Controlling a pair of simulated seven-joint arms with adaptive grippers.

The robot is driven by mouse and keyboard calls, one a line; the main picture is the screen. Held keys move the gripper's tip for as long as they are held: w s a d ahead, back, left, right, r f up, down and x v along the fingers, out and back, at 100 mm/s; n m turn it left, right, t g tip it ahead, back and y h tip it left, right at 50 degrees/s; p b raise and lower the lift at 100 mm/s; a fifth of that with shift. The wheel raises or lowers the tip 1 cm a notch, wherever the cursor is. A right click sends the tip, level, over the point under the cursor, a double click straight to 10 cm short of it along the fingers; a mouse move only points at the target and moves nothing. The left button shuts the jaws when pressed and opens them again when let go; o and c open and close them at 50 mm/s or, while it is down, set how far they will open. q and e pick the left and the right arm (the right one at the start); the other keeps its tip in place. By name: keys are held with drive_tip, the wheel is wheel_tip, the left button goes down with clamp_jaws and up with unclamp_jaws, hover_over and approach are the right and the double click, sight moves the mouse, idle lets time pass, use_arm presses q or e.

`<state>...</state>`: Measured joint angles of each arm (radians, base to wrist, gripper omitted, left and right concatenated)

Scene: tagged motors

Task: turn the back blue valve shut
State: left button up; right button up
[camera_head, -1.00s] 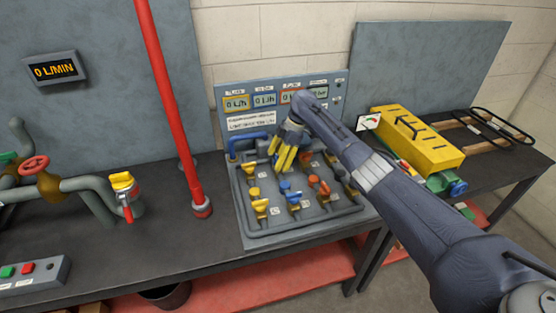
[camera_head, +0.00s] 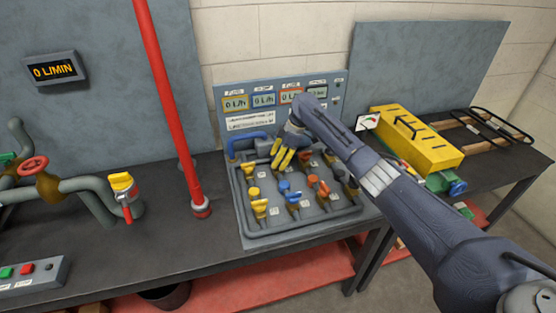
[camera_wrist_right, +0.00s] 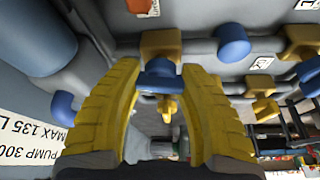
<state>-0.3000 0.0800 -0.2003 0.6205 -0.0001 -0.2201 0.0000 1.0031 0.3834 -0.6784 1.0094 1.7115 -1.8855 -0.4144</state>
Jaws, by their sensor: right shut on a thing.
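My right gripper (camera_head: 284,158) reaches down over the back row of the valve board, and its yellow fingers hide the back blue valve in the head view. In the right wrist view, my right gripper (camera_wrist_right: 160,80) is shut on the blue handle of the back valve (camera_wrist_right: 160,72), with one finger on each side of it. A brass valve body shows behind the handle. A front blue valve (camera_head: 293,198) stands clear of the fingers, and another blue handle (camera_wrist_right: 232,42) shows to the right in the wrist view. My left gripper is out of view.
Yellow valves (camera_head: 260,207) and orange valves (camera_head: 319,186) stand close by on the board. A blue pipe (camera_head: 246,138) runs behind, below the panel of displays (camera_head: 264,100). A red post (camera_head: 170,100) rises left of the board. A yellow box (camera_head: 417,137) lies right.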

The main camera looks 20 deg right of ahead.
drive_tip(key=m, duration=0.1)
drive_tip(key=m+t, duration=0.1)
drive_tip(key=m, duration=0.2)
drive_tip(key=shift+a+t, duration=0.25)
drive_tip(key=shift+t, duration=0.05)
drive_tip(key=m+t+h, duration=0.1)
drive_tip(key=m, duration=0.3)
drive_tip(key=shift+r, duration=0.1)
drive_tip(key=m+h, duration=0.2)
drive_tip(key=m, duration=0.2)
drive_tip(key=shift+t, duration=0.4)
drive_tip(key=shift+r+m+h, duration=0.1)
drive_tip(key=shift+m+h, duration=0.4)
drive_tip(key=shift+m, duration=1.1)
drive_tip(key=shift+w+r, duration=0.1)
drive_tip(key=o, duration=1)
drive_tip(key=shift+w, duration=0.1)
drive_tip(key=o, duration=0.3)
drive_tip(key=shift+d+f, duration=0.1)
drive_tip(key=shift+f, duration=0.1)
drive_tip(key=shift+s, duration=0.2)
